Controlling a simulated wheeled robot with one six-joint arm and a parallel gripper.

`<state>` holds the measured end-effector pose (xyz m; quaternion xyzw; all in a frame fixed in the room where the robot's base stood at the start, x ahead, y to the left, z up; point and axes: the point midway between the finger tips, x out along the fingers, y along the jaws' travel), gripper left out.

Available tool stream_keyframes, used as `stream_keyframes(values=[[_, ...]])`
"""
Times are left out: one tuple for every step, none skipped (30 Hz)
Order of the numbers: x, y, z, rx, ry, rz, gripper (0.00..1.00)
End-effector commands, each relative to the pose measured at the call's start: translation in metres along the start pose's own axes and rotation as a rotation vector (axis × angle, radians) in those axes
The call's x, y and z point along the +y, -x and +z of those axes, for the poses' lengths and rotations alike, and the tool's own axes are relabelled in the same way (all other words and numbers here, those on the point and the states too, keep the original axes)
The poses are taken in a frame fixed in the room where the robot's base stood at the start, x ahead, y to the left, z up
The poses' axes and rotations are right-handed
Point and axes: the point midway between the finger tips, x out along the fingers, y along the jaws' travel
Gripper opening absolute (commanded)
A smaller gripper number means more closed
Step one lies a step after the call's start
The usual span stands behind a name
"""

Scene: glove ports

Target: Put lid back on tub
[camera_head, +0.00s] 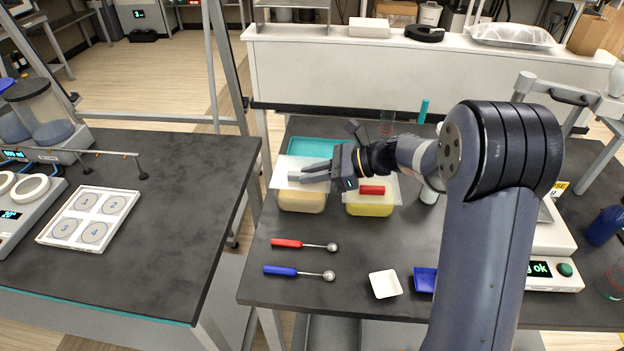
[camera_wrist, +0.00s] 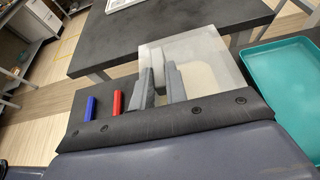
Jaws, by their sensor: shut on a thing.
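A translucent whitish lid (camera_head: 282,167) is held by my gripper (camera_head: 302,176), whose fingers are shut on its small pale handle. The lid is above a clear tub (camera_head: 302,203) with beige contents. It sits a little toward the back and left of the tub; I cannot tell whether it touches the rim. In the wrist view, the lid (camera_wrist: 208,46) extends beyond my gripper (camera_wrist: 160,72), and the beige contents show dimly through it. Beside it on the right stands a second tub (camera_head: 369,209) with yellow contents and a lid with a red handle (camera_head: 372,190).
A teal tray (camera_head: 313,146) lies behind the tubs. A red-handled scoop (camera_head: 290,243) and a blue-handled scoop (camera_head: 284,270) lie in front. A white dish (camera_head: 384,284) and a blue dish (camera_head: 424,279) are near the front edge. A gap separates the left bench (camera_head: 170,220).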

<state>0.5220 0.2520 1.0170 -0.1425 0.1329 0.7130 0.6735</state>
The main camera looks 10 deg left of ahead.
Motion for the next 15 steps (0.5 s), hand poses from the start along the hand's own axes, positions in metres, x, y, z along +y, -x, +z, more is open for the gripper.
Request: stream_keyframes(values=[[0.0,-0.004,-0.009,0.001,-0.006,0.002,0.0],[0.0,-0.005,-0.012,0.001,-0.005,0.001,0.0],[0.0,-0.007,-0.017,0.001,-0.004,0.001,0.0],[0.0,-0.008,-0.019,0.001,-0.004,0.001,0.0],[0.0,-0.008,-0.019,0.001,-0.003,0.001,0.0],[0.0,-0.008,-0.02,0.0,-0.002,0.0,0.0],[0.0,-0.008,-0.019,0.0,-0.001,0.0,0.0],[0.0,-0.008,-0.019,0.0,-0.001,0.0,0.0],[0.0,-0.008,-0.019,0.0,-0.001,0.0,0.0],[0.0,-0.008,-0.019,0.0,-0.001,0.0,0.0],[0.0,-0.008,-0.019,0.0,-0.001,0.0,0.0],[0.0,-0.008,-0.02,0.0,-0.001,0.0,0.0],[0.0,-0.009,-0.021,0.0,-0.001,0.0,0.0],[0.0,-0.009,-0.022,0.0,-0.001,0.0,0.0],[0.0,-0.009,-0.023,0.0,-0.001,0.0,0.0]])
